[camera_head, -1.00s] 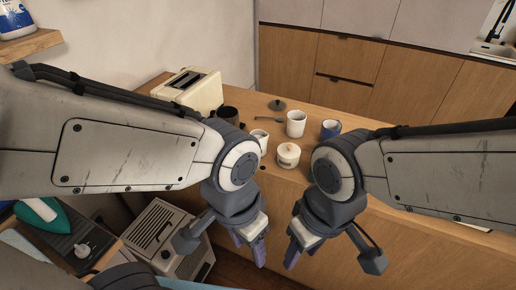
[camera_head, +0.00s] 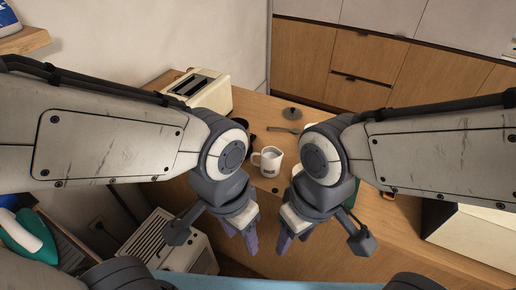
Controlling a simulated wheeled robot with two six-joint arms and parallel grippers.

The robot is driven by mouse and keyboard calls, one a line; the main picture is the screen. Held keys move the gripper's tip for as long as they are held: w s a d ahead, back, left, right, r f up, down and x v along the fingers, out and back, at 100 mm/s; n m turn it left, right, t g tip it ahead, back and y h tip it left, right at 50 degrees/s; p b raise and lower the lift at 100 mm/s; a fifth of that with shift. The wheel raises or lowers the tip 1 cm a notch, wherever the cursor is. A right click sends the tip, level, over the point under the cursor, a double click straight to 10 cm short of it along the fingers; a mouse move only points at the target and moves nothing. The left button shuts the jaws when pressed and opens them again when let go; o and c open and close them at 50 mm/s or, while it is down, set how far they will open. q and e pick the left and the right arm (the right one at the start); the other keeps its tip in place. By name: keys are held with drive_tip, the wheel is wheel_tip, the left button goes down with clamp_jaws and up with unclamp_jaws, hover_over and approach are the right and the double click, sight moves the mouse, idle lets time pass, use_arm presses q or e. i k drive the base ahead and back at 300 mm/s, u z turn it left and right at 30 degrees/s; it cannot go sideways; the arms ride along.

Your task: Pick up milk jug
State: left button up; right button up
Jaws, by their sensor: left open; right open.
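A white mug-like vessel (camera_head: 270,162) with a handle on its left and a small dark label stands upright on the wooden counter, between my two arms. It looks open at the top, with a pale inside; I cannot tell for certain whether it is the milk jug. My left gripper (camera_head: 243,236) is open and empty, pointing down, nearer to me and lower in the picture than the vessel. My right gripper (camera_head: 291,238) is open and empty to its right, also apart from the vessel. My arms hide other parts of the counter.
A cream toaster (camera_head: 200,92) stands at the counter's back left. A dark round lid (camera_head: 291,113) and a spoon (camera_head: 284,130) lie behind the vessel. A pale box (camera_head: 472,236) is at the right. A cream appliance (camera_head: 160,246) stands low at the left.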

sight(270, 169)
drive_tip(key=i, duration=0.55)
drive_tip(key=z, duration=0.05)
drive_tip(key=k, duration=1)
drive_tip(key=z, duration=0.7)
drive_tip(key=i, duration=0.85)
drive_tip(key=u, duration=1.7)
